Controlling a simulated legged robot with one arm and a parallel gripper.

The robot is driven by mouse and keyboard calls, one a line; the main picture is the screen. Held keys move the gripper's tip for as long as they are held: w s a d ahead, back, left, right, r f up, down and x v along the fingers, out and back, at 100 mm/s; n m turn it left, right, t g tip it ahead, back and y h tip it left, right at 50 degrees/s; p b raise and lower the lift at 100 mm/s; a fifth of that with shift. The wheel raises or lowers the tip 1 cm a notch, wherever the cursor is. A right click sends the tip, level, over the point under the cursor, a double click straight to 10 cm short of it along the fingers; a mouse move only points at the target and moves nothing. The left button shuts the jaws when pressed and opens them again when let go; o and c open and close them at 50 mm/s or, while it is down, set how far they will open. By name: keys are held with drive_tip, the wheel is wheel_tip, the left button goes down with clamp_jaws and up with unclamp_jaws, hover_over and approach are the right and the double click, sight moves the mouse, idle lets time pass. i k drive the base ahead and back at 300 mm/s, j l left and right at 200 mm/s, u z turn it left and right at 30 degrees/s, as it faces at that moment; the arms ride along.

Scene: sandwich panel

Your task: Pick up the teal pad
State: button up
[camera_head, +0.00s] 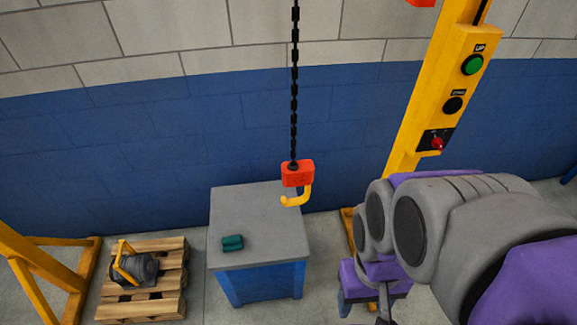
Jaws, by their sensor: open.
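The teal pad (232,243) is a small dark teal block. It lies on the grey top of a blue-sided table (252,210), near the front left corner. My gripper (365,302) is to the right of the table, at the bottom of the picture, below the grey joints of my arm. It is open and well apart from the pad. Its fingertips are partly cut off by the bottom edge, and nothing shows between them.
A yellow hook with a red block (297,174) hangs on a black chain above the table's right side. A yellow post (440,90) with buttons stands at right. A wooden pallet (170,305) carries a dark machine (135,267) at left, beside a yellow frame (40,270).

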sight(234, 243)
drive_tip(key=j+z, duration=0.4)
drive_tip(key=j, duration=1.05)
